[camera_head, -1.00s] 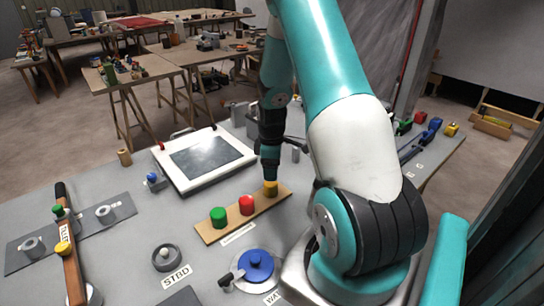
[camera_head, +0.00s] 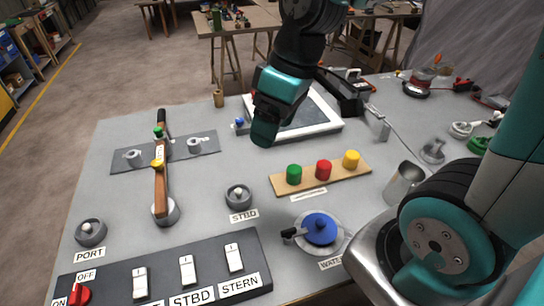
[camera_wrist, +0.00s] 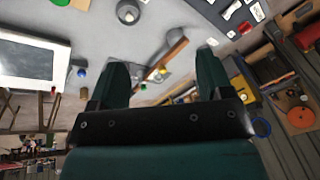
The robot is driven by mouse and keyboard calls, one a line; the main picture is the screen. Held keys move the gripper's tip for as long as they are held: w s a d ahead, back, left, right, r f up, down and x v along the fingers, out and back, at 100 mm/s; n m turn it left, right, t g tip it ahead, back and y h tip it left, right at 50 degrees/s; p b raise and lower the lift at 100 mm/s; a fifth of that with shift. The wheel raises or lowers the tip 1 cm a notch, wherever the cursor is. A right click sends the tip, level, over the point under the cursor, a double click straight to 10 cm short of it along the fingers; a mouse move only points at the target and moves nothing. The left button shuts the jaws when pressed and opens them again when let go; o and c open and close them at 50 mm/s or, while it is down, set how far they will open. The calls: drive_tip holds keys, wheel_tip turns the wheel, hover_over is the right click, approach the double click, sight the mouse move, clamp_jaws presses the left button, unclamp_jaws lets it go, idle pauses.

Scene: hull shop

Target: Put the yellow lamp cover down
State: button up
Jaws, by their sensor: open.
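The yellow lamp cover (camera_head: 351,159) stands upright on the right end of a narrow wooden board (camera_head: 300,183). Beside it on the same board stand the red cover (camera_head: 323,170) and the green cover (camera_head: 294,174). My gripper (camera_head: 264,132) is raised above the bench, to the left of the yellow cover and well apart from it. In the wrist view my gripper's two fingers (camera_wrist: 161,78) are spread, with nothing between them. The yellow cover on the board is not seen in the wrist view.
A white-framed panel (camera_head: 333,126) lies behind the board. A lever (camera_head: 160,187) stands at the left, with a small STBD fitting (camera_head: 238,196) nearer the board. A blue-topped valve (camera_head: 321,228) lies in front, and a metal cup (camera_head: 403,182) stands to the right.

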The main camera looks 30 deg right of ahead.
drive_tip(key=s+a+r+y, duration=0.1)
drive_tip(key=s+a+r, duration=0.1)
drive_tip(key=s+a, duration=0.4)
drive_tip(key=s, duration=0.3)
drive_tip(key=shift+s+a+r+g, duration=0.25)
drive_tip(key=shift+s+r+g, duration=0.1)
drive_tip(key=shift+s+g, duration=0.05)
